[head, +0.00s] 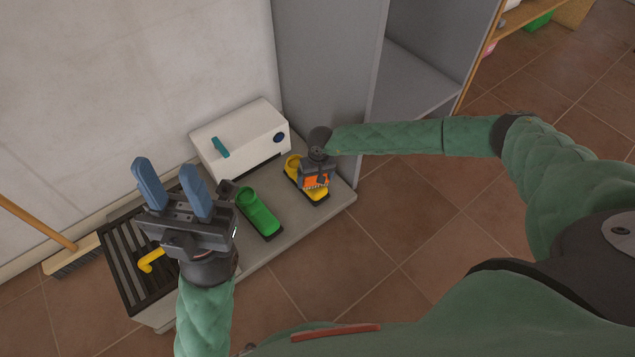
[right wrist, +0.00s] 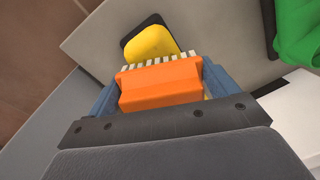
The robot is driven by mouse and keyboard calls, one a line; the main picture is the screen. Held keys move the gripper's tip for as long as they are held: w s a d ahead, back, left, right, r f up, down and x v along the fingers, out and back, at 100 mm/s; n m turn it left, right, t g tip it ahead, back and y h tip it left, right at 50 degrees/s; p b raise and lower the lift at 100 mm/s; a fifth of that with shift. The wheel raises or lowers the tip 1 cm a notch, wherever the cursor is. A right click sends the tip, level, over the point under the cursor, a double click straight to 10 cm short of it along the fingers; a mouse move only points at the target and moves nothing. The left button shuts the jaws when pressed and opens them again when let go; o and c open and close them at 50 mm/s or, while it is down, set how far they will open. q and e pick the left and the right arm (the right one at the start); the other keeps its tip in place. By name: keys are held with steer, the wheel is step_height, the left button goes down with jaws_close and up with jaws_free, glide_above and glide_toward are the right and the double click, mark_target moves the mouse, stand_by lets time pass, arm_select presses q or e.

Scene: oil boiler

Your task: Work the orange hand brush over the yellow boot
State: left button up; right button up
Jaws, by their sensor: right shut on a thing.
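The yellow boot (head: 293,166) lies on the grey platform, right of the green boot, in the head view. My right gripper (head: 317,178) is over it, shut on the orange hand brush (head: 315,182). In the right wrist view the brush (right wrist: 160,84) sits between the blue fingers with its pale bristles toward the yellow boot (right wrist: 150,43). The bristles overlap the boot in the picture; I cannot tell whether they touch. Part of the boot is hidden behind the brush and gripper. My left gripper (head: 172,185) is open and empty, raised at the left with its fingers apart.
A green boot (head: 258,210) lies on the platform (head: 285,232). A white box (head: 238,135) stands behind it against the wall. A dark grate (head: 122,262) and a yellow hooked object (head: 150,261) are at the left, with a broom (head: 72,255) beyond. A grey cabinet (head: 335,80) stands behind the yellow boot.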

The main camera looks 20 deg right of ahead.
steer(key=shift+s+d+r+p, duration=0.1)
steer(key=shift+s+d+p, duration=0.1)
steer(key=shift+s+p, duration=0.25)
steer(key=shift+s+d, duration=0.15)
steer(key=shift+s, duration=0.4)
steer(key=shift+w, duration=0.15)
steer(key=shift+w, duration=0.4)
steer(key=shift+w+a+b, duration=0.4)
steer(key=shift+w+b, duration=0.1)
steer(key=shift+w, duration=0.05)
steer(key=shift+s+d+p, duration=0.2)
steer(key=shift+s+p, duration=0.1)
steer(key=shift+s, duration=0.25)
steer(key=shift+s+d+p, duration=0.2)
steer(key=shift+s+p, duration=0.1)
steer(key=shift+s, duration=0.25)
steer(key=shift+w+a+b, duration=0.15)
steer(key=shift+w+b, duration=0.2)
steer(key=shift+w, duration=0.2)
